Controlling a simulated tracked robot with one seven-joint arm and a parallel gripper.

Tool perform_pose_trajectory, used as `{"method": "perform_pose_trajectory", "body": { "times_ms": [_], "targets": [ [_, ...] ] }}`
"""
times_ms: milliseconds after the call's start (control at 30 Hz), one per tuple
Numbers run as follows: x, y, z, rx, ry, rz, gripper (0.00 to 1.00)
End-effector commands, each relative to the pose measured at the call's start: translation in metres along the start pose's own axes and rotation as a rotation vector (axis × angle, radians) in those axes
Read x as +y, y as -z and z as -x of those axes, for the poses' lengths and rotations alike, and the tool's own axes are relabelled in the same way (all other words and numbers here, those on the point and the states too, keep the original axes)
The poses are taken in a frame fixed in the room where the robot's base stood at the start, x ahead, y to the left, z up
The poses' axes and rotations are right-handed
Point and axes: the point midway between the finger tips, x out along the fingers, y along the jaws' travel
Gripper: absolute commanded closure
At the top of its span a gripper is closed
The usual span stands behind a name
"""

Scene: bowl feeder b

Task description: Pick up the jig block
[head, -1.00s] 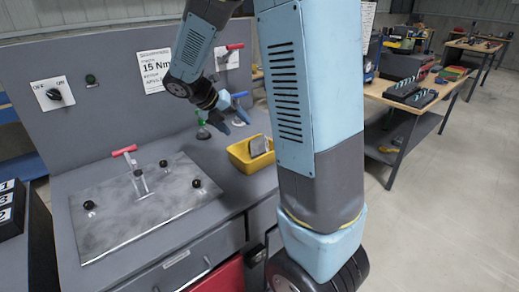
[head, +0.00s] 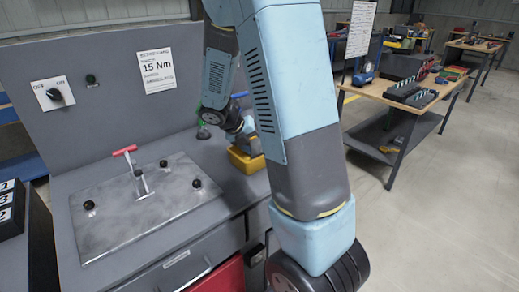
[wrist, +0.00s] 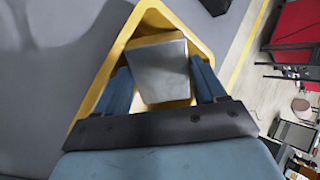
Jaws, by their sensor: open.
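A grey metal block, which I take as the jig block (wrist: 160,68), lies in a yellow bin (wrist: 196,25) in the wrist view. My gripper (wrist: 160,82) is open, with one blue finger on each side of the block. I cannot tell whether the fingers touch it. In the head view the yellow bin (head: 246,163) stands on the grey bench, partly hidden behind my arm and gripper. The block is hidden there.
A metal plate (head: 140,215) with black knobs and a red-handled clamp (head: 134,165) is on the bench left of the bin. A back panel with a switch (head: 54,95) and a 15 Nm sign (head: 157,70) rises behind. A wooden table (head: 395,92) stands to the right.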

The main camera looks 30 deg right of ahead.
Motion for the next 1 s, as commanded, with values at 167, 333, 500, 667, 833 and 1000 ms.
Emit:
{"method": "perform_pose_trajectory", "body": {
  "times_ms": [167, 333, 500, 667, 833, 1000],
  "targets": [
    [0.0000, 0.0002, -0.0077, 0.000, 0.000, 0.002, 0.30],
    [-0.0002, 0.0000, -0.0076, 0.000, 0.000, 0.001, 0.30],
    [-0.0002, -0.0001, -0.0075, 0.000, 0.000, 0.000, 0.46],
    [-0.0001, -0.0001, -0.0074, 0.000, -0.001, 0.000, 0.61],
    [0.0000, -0.0001, -0.0074, 0.000, -0.001, 0.000, 0.78],
    [-0.0001, -0.0004, -0.0073, -0.001, -0.001, 0.000, 0.89]
  ]
}}
